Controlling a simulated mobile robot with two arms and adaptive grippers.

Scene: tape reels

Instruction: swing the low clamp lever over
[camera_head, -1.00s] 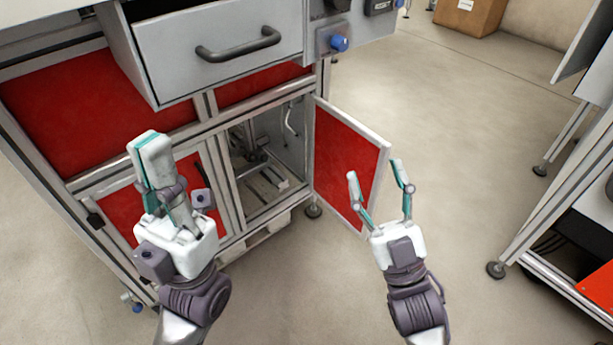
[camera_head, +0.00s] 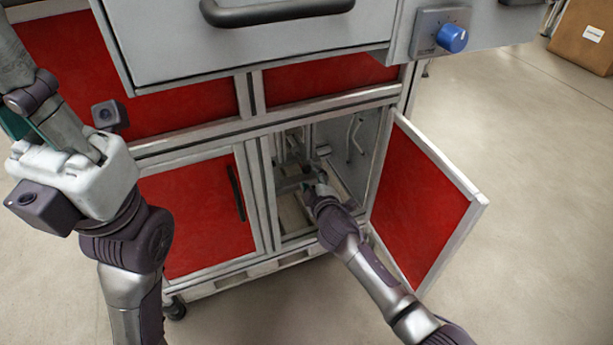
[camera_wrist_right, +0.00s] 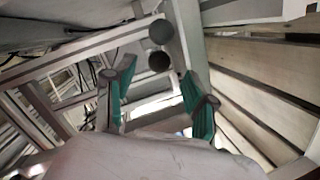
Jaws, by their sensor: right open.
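My right gripper (camera_head: 312,184) reaches into the open lower cabinet (camera_head: 375,150) and is partly hidden by its own wrist. In the right wrist view its two teal-padded fingers (camera_wrist_right: 159,78) stand apart with nothing held. Two round dark knobs, an upper one (camera_wrist_right: 160,32) and a lower one (camera_wrist_right: 159,60), show between and just beyond the fingertips. They look like part of the clamp, but I cannot tell which belongs to the low lever, or whether a finger touches it. My left gripper (camera_head: 25,105) is raised at the left edge, partly cut off, away from the cabinet.
The red cabinet door (camera_head: 420,205) stands open to the right of my right arm. A closed red door (camera_head: 195,215) is on the left. A grey drawer (camera_head: 240,45) and a blue knob (camera_head: 452,38) are above.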

